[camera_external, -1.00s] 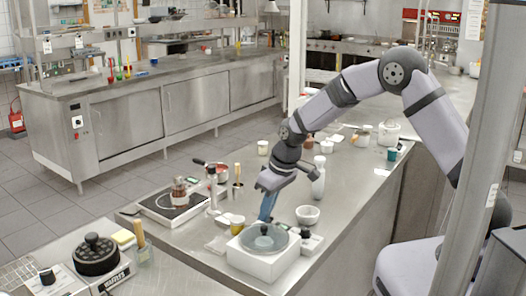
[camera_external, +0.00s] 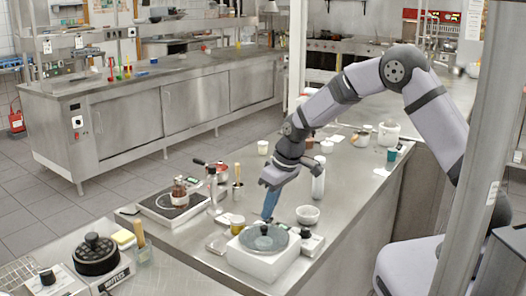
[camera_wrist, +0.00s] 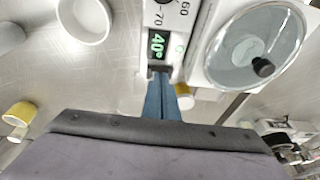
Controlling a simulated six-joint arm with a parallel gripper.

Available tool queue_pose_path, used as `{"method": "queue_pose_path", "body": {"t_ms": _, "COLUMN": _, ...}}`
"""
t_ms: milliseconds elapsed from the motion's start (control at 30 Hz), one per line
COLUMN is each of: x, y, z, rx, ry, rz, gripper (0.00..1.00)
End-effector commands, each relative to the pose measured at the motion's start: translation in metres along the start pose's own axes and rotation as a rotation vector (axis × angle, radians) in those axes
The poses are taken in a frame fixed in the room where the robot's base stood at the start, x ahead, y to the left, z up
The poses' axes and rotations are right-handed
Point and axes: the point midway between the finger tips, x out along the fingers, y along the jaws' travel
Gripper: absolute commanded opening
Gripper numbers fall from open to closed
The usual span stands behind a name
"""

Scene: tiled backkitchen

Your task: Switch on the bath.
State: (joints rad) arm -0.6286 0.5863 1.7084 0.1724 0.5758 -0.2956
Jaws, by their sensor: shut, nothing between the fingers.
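The bath (camera_external: 262,264) is a white box with a round glass lid (camera_external: 264,238) and black knob, on the near part of the steel counter. The wrist view shows its white panel (camera_wrist: 196,18) with a green lit display (camera_wrist: 157,44) reading about 40, beside printed numbers such as 60 and 70. The lid shows at upper right in the wrist view (camera_wrist: 255,46). My gripper (camera_external: 267,219) points down with blue fingers shut and empty, at the bath's back edge. In the wrist view its fingertips (camera_wrist: 160,76) are just below the display, at a small grey part; contact cannot be told.
A hotplate (camera_external: 172,205) with a small pot is farther left. The counter right of the bowl is fairly clear.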

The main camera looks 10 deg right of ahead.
Motion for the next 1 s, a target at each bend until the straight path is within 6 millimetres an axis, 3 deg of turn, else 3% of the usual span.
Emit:
{"method": "queue_pose_path", "body": {"t_ms": 333, "x": -0.042, "y": -0.008, "z": -0.013, "rx": -0.001, "ry": 0.002, "rz": 0.0, "gripper": 0.0}}
{"method": "queue_pose_path", "body": {"t_ms": 433, "x": -0.051, "y": -0.012, "z": -0.012, "rx": -0.003, "ry": 0.006, "rz": 0.0, "gripper": 0.0}}
{"method": "queue_pose_path", "body": {"t_ms": 800, "x": -0.112, "y": -0.029, "z": -0.011, "rx": -0.001, "ry": 0.005, "rz": 0.0, "gripper": 0.0}}
{"method": "queue_pose_path", "body": {"t_ms": 1000, "x": -0.128, "y": -0.033, "z": -0.01, "rx": -0.001, "ry": 0.002, "rz": 0.0, "gripper": 0.0}}
